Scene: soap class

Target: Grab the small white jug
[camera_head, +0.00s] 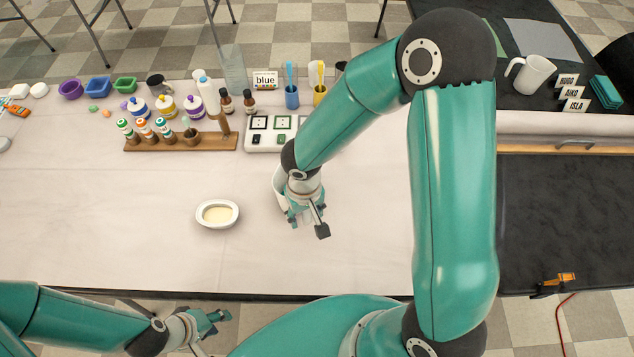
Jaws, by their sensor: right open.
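A white rounded object (279,183), which may be the small white jug, stands on the pale cloth, mostly hidden behind my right wrist and gripper. My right gripper (309,222) is open and pointed down right at it; whether they touch is hidden. A larger-looking white jug with a handle (535,75) stands on the dark table at the back right, away from both grippers. My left gripper (210,328) is low at the front, off the table's front edge and far from both; its finger opening is unclear.
A white oval dish with cream contents (217,214) lies left of my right gripper. The cloth's front left is clear.

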